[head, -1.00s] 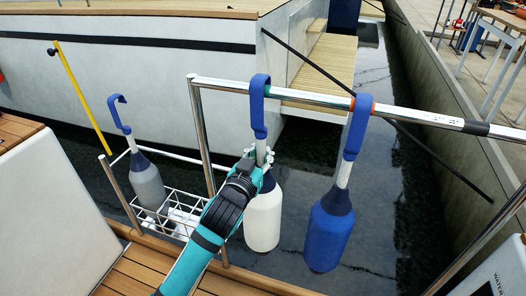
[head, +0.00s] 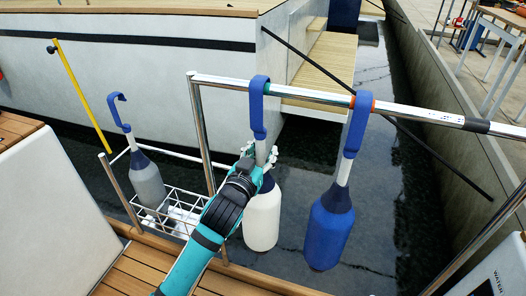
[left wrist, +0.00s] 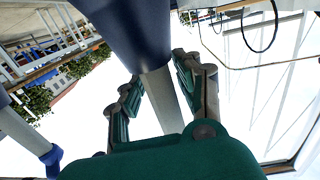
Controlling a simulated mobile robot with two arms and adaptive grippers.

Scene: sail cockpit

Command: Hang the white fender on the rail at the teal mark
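The white fender (head: 262,220) hangs upright from a blue hook (head: 258,108) that sits over the steel rail (head: 310,97). A thin teal sliver, apparently the teal mark (head: 268,90), shows at this hook's right edge; the hook hides the rest. My left gripper (head: 259,153) is open, with its fingers apart on either side of the fender's pale neck below the hook. In the left wrist view, the spread fingers (left wrist: 160,95) flank the pale neck (left wrist: 163,100), and the fender's dark blue top (left wrist: 130,35) is close by. My right gripper is not in view.
A blue fender (head: 328,235) hangs to the right, at an orange mark (head: 373,106). A grey fender (head: 147,185) stands in a white wire basket (head: 180,208) at left. A yellow pole (head: 82,98) leans behind. Dark water lies below the rail.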

